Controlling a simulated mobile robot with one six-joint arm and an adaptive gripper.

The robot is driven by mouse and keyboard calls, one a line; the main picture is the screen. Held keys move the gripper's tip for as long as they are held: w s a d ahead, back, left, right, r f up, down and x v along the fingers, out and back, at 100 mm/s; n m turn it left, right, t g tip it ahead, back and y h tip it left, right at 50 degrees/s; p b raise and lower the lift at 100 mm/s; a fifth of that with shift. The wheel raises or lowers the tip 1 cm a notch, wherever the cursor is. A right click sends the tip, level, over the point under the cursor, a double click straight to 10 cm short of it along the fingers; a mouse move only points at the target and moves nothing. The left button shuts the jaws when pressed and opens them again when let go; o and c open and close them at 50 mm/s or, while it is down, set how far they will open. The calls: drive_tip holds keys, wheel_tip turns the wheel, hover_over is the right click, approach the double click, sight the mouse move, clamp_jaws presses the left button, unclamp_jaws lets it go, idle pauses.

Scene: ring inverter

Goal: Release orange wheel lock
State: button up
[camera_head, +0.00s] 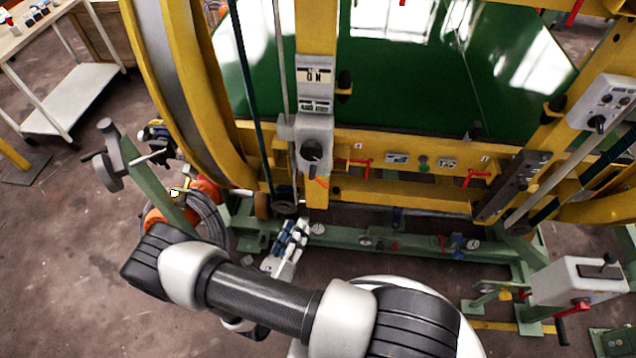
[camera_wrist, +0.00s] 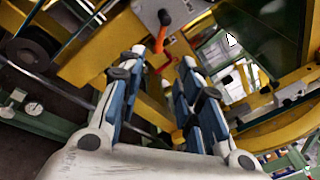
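An orange lever (camera_head: 322,183) hangs below a black round knob (camera_head: 312,150) on a grey box, fixed to a yellow upright of the ring machine. In the wrist view the orange lever (camera_wrist: 180,24) is above and beyond my fingertips, beside the black knob (camera_wrist: 164,17). Orange wheel-like parts (camera_head: 207,188) also show low at the left of the machine; I cannot tell which part is the lock. My gripper (camera_head: 292,228) is below the grey box. In the wrist view my gripper (camera_wrist: 163,56) is open, with nothing between its blue-and-white fingers.
The large yellow ring (camera_head: 165,80) curves up at the left, with a green panel (camera_head: 420,80) behind the frame. A green post with a grey crank (camera_head: 110,165) stands at the left. A yellow crossbar with red handles (camera_head: 474,178) runs right. Open floor lies at lower left.

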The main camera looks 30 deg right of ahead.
sight(320, 183)
drive_tip(key=b+x, duration=0.1)
drive_tip(key=x, duration=1.6)
drive_tip(key=shift+b, duration=0.35)
clamp_jaws()
